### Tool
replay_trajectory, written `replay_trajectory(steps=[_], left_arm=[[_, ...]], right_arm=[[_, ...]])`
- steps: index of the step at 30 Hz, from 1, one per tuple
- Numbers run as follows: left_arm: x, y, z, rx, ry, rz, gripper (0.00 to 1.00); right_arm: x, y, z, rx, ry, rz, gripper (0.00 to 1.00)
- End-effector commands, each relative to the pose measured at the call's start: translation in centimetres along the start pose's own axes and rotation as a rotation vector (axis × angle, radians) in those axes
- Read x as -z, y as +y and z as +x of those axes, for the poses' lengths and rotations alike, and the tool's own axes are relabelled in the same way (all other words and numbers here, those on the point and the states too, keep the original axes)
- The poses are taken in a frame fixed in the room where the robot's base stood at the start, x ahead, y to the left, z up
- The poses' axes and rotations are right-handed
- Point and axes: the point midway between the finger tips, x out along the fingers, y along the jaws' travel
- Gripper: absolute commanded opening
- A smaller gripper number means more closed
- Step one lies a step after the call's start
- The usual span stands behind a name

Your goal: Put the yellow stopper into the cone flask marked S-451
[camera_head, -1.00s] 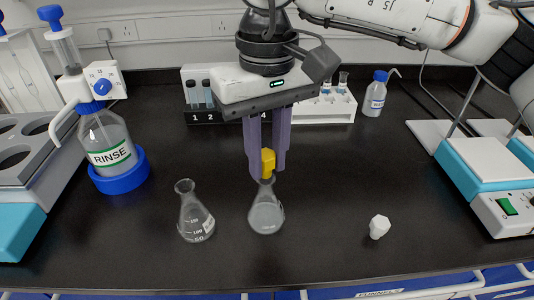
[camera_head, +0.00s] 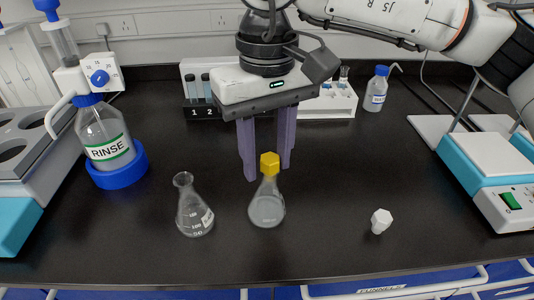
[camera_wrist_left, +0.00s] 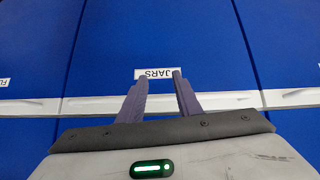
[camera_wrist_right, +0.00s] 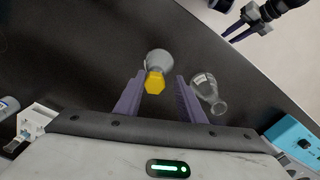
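The yellow stopper (camera_head: 269,163) sits in the mouth of the right-hand cone flask (camera_head: 266,208). That flask stands upright on the black bench; no label on it can be read. A second cone flask (camera_head: 194,212) stands open to its left, with a small white label too small to read. My right gripper (camera_head: 267,172) is open and empty, just behind the stoppered flask. In the right wrist view the stopper (camera_wrist_right: 154,83) lies ahead of and between the spread fingers, apart from them. My left gripper (camera_wrist_left: 160,78) is open and empty, facing blue drawers.
A white stopper (camera_head: 380,221) lies on the bench to the right. A RINSE bottle (camera_head: 108,140) in a blue ring stands left. A white tube rack (camera_head: 325,105) and a small blue-capped bottle (camera_head: 376,90) stand behind. A teal-and-white device (camera_head: 490,175) is at right.

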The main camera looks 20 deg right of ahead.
Motion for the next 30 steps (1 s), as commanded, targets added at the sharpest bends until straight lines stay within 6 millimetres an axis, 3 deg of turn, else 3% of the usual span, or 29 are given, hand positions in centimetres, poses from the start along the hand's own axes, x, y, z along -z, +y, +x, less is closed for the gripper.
replay_trajectory(steps=[13, 24, 30], left_arm=[[-0.1, 0.0, 0.0, 0.000, -0.006, 0.005, 0.31], [0.8, 0.3, -0.5, -0.004, 0.002, 0.006, 0.31], [0.9, 0.3, -0.6, -0.004, 0.006, 0.004, 0.31]], right_arm=[[0.0, 0.0, 0.1, -0.002, -0.002, 0.000, 0.44], [0.1, 0.0, -7.2, -0.001, 0.000, 0.000, 0.44], [0.0, 0.0, -9.7, -0.002, -0.003, 0.000, 0.44]])
